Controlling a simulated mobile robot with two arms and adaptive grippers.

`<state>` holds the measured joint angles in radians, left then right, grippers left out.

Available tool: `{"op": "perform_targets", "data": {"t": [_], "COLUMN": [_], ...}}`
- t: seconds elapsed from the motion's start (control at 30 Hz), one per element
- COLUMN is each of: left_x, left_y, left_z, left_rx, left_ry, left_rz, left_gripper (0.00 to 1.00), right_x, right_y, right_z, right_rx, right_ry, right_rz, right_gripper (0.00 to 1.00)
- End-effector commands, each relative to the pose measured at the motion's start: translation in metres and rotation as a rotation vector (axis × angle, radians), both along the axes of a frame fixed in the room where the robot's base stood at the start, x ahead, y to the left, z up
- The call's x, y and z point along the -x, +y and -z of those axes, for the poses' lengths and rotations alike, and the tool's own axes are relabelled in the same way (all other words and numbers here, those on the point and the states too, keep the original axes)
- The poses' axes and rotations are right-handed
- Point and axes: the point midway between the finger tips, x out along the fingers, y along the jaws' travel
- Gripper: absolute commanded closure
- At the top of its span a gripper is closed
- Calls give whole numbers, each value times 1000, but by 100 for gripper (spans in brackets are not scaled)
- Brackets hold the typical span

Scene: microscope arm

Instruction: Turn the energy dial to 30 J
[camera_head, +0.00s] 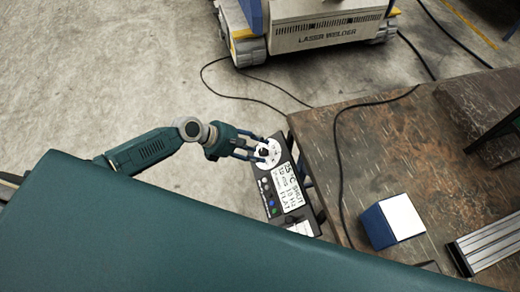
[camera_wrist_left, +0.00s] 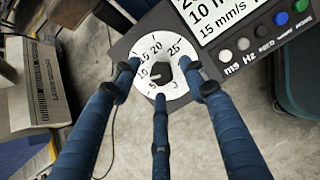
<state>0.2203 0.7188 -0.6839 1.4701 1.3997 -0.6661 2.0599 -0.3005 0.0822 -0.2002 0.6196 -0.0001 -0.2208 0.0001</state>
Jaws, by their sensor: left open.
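The energy dial (camera_wrist_left: 160,77) is a white round face with black numbers 5 to 25 and a "J", with a dark knob (camera_wrist_left: 160,73) at its centre. The knob's mark seems to point left, near 10, but it is partly hidden and I cannot tell exactly. In the head view the dial (camera_head: 269,153) is at the top end of the dark control panel (camera_head: 265,191). My left gripper (camera_head: 262,150) is open, its three blue fingers spread around the knob; in the left wrist view the fingertips (camera_wrist_left: 166,83) overlap the dial face. I cannot tell whether they touch. My right gripper is out of view.
The panel's screen (camera_head: 287,186) and coloured buttons (camera_wrist_left: 263,28) lie beside the dial. The panel hangs by the brown table (camera_head: 440,135), which bears a blue-and-white box (camera_head: 392,221) and a black cable. A laser welder (camera_head: 325,30) stands behind.

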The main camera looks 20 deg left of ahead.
Motion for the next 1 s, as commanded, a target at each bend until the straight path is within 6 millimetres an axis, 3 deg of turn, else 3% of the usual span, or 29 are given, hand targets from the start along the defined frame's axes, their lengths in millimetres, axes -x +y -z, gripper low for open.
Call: {"op": "perform_targets", "data": {"t": [0.2,0.47,0.7,1.0], "left_x": [-7,-7,-7,-8], "left_y": [-10,-11,-11,-13], "left_z": [12,13,13,12], "left_rx": [-2,-2,-1,-3], "left_ry": [-1,-2,-2,-12], "left_rz": [0,0,1,18], "left_gripper": [56,56,99,100], "right_x": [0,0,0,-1], "right_y": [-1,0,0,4], "right_z": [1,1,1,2], "right_rx": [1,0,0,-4], "right_ry": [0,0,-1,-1], "right_rz": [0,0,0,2], "right_gripper": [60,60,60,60]}}
